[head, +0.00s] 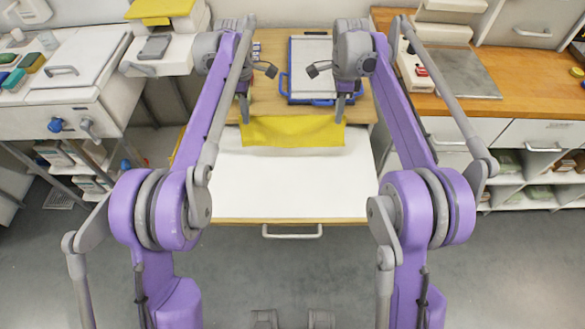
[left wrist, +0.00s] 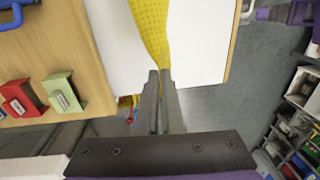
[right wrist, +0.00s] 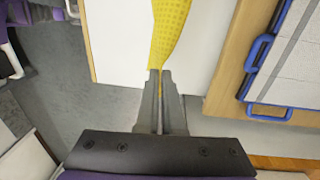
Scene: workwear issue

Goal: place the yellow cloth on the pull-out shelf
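The yellow cloth (head: 292,131) hangs stretched between my two grippers, over the back part of the white pull-out shelf (head: 290,185). My left gripper (head: 243,117) is shut on the cloth's left end; the cloth also shows between the fingertips in the left wrist view (left wrist: 153,35). My right gripper (head: 341,115) is shut on its right end, and the cloth shows in the right wrist view (right wrist: 167,35). The shelf is pulled out, with a handle (head: 292,232) on its front. I cannot tell whether the cloth's lower edge touches the shelf.
Behind the shelf is a wooden worktop with a blue-framed board (head: 312,70). A red holder (left wrist: 18,98) and a green holder (left wrist: 63,92) stand on the wood. Another yellow cloth (head: 160,8) lies on a white machine at the back left. The front of the shelf is bare.

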